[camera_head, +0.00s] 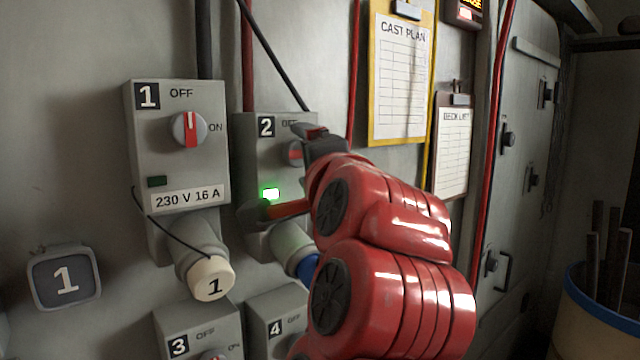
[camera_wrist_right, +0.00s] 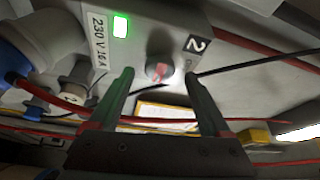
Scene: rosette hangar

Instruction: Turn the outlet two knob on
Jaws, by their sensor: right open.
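The outlet two box (camera_head: 250,150) is on the wall, partly hidden by my right arm. Its round grey knob with a red bar (camera_head: 294,153) is largely hidden in the head view. The knob (camera_wrist_right: 159,68) shows in the right wrist view between and just beyond the fingertips, its red bar slanted. I cannot tell whether a finger touches it. A green lamp (camera_head: 270,193) on the box is lit; it also shows in the wrist view (camera_wrist_right: 120,27). My right gripper (camera_wrist_right: 160,76) is open and empty in front of the knob. My left gripper is out of view.
The outlet one box (camera_head: 150,125) is at the left, its red bar upright and its lamp (camera_head: 157,182) dark. A plug (camera_head: 211,278) marked 1 sits below it. Outlet three (camera_head: 185,335) and outlet four (camera_head: 268,318) are lower. A blue plug (camera_head: 308,267) is under outlet two.

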